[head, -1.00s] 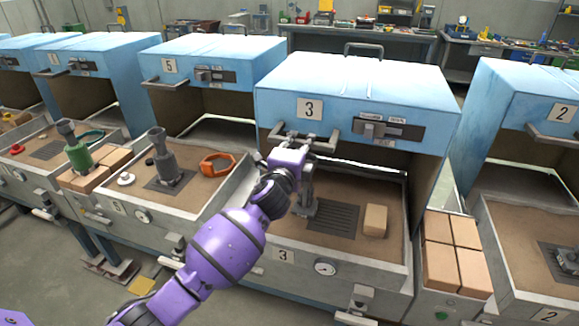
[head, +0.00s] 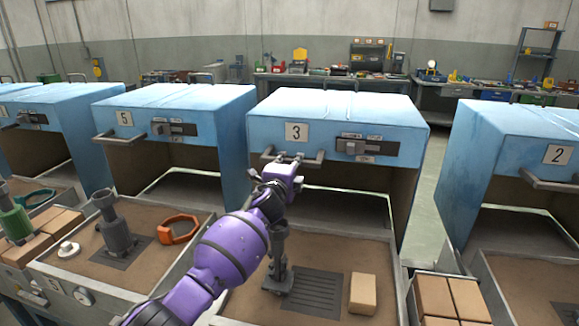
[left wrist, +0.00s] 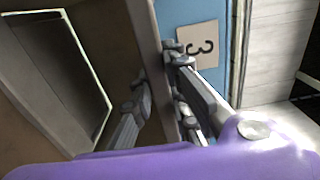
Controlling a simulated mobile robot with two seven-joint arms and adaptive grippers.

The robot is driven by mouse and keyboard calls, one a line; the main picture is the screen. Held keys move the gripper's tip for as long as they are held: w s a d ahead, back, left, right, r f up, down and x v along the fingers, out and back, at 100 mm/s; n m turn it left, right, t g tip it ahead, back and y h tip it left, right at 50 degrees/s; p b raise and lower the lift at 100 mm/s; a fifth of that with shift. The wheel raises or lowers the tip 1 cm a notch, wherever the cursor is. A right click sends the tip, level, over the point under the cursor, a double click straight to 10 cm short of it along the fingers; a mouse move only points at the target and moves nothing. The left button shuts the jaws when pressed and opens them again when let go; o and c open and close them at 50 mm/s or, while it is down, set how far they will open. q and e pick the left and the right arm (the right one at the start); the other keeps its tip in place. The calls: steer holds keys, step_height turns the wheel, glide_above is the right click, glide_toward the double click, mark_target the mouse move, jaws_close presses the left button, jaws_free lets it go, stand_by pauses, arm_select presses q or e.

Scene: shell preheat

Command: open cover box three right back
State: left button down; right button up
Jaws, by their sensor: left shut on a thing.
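The blue cover of box three (head: 350,110), marked with a 3 on its front, stands raised above its tray. Its grey bar handle (head: 314,159) sits on the lower front edge, left of the dark switch panel. My left gripper (head: 289,163) is shut on this handle from the front. In the left wrist view, the gripper (left wrist: 163,100) is close to the cover's edge beside the number 3 label (left wrist: 199,46); part of the handle is hidden by the fingers. My right gripper is not in view.
Under the cover, the sand tray holds a grey upright fitting (head: 278,262), partly behind my arm, and a tan block (head: 363,293). Box five (head: 175,115) stands left and box two (head: 515,140) right, both with raised covers. Brick bins (head: 450,300) sit between boxes.

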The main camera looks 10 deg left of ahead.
arm_select(q)
steer(key=shift+w, duration=0.15)
steer(key=c, duration=1.7)
jaws_free()
steer(key=s, duration=1.2)
steer(key=shift+a, duration=0.2)
